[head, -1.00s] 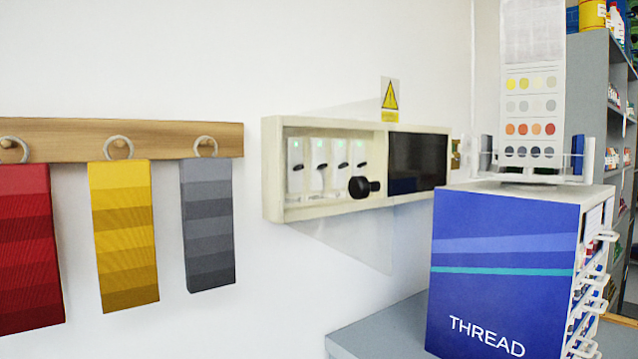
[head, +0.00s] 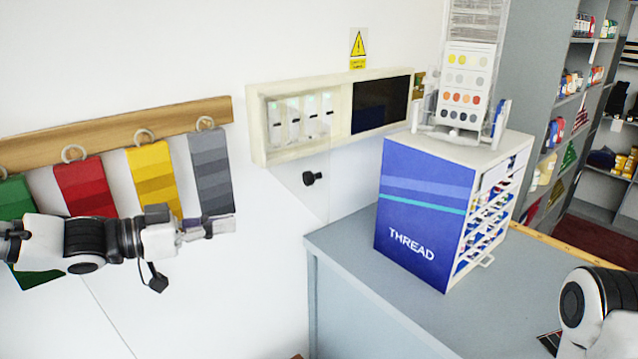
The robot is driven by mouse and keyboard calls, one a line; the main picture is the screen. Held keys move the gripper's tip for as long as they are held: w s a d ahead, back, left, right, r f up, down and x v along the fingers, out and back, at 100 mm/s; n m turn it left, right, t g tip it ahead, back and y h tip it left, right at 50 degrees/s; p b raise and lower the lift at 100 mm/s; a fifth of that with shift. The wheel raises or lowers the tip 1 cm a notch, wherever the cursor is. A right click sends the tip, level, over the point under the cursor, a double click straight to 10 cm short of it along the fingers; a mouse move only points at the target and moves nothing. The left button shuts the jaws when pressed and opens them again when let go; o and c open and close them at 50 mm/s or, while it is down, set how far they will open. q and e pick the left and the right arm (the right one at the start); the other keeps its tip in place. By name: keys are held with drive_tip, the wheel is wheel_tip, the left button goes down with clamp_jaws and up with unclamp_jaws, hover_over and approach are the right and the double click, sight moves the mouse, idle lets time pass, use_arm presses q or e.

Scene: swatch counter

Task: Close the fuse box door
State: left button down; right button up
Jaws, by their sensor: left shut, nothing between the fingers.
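The fuse box (head: 342,105) is a cream frame on the white wall, with several white fuses (head: 293,122) with green lights at its left and a dark panel (head: 380,104) at its right. Its clear door (head: 318,205) stands open, out from the wall, its lower edge showing below the box. A black knob (head: 312,178) sits on the door. My left gripper (head: 222,228) is shut and empty, left of and below the box, apart from the door. My right arm (head: 590,310) shows at the lower right; its gripper is out of view.
A blue thread cabinet (head: 425,210) with a colour card stand (head: 463,90) is on the grey counter (head: 350,290), right of the door. Coloured swatches hang from a wooden rail (head: 110,128) behind my left arm. A warning sign (head: 358,47) is above the box.

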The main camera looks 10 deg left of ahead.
use_arm(q)
wheel_tip(320, 180, up, 5)
drive_tip(key=b, duration=0.4)
approach(304, 178)
drive_tip(key=shift+h, duration=0.3)
drive_tip(key=x, duration=0.6)
drive_tip(key=shift+f, duration=0.1)
drive_tip(key=shift+w+d, duration=0.35)
drive_tip(key=shift+d, duration=0.15)
drive_tip(key=shift+f, duration=0.1)
use_arm(e)
drive_tip(key=f, duration=0.1)
drive_tip(key=w+f, duration=0.1)
drive_tip(key=shift+a+f, duration=0.15)
drive_tip(key=shift+f, duration=0.15)
use_arm(q)
drive_tip(key=shift+a, duration=0.15)
drive_tip(key=shift+w+t, duration=0.1)
drive_tip(key=shift+t, duration=0.2)
